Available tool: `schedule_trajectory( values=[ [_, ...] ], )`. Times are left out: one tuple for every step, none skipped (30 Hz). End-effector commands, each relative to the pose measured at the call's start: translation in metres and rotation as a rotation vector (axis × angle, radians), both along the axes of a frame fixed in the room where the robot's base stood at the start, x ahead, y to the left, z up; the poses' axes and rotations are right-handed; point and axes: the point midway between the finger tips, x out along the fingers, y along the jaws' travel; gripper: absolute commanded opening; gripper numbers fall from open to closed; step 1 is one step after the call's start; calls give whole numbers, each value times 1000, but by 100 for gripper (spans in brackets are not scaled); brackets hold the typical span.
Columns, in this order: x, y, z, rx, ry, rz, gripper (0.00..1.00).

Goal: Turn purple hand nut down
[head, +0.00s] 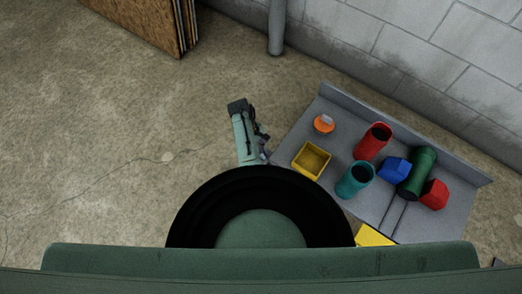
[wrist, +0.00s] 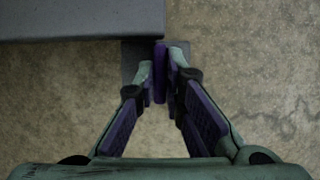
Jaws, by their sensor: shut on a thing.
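In the wrist view, a narrow upright purple piece, the purple hand nut (wrist: 160,66), stands between the fingertips. My gripper (wrist: 163,82) is shut on it, with a fingertip against each side. The finger pads are purple too, so the nut's outline is hard to separate from them. A dark grey block or plate (wrist: 134,52) shows behind the fingertips, beside the bench edge. In the head view my arm reaches to the bench's left end, and the nut cannot be made out there.
The grey bench (head: 290,140) carries a yellow open box (head: 298,164), an orange piece (head: 324,124), red (head: 371,146) and teal (head: 352,184) cups, a blue block (head: 393,170), a green cylinder (head: 420,170) and a red block (head: 435,195).

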Motion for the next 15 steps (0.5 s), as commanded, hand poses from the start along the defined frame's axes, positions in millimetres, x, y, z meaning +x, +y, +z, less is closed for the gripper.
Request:
schedule_trajectory(
  values=[
    [0,0,0,1,1,-6,0],
    [0,0,0,1,1,-10,0],
    [0,0,0,1,1,-19,0],
    [0,0,0,0,0,-27,0],
    [0,0,0,0,2,-36,0],
    [0,0,0,0,2,-51,0],
    [0,0,0,0,1,-65,0],
    [0,0,0,1,3,-80,0],
    [0,0,0,1,3,-104,0],
    [1,0,0,0,2,-123,0],
    [1,0,0,1,1,-145,0],
    [1,-1,0,1,1,-175,0],
    [1,-1,0,0,1,-199,0],
    [1,-1,0,0,1,-225,0],
    [1,-1,0,1,1,-259,0]
  ],
)
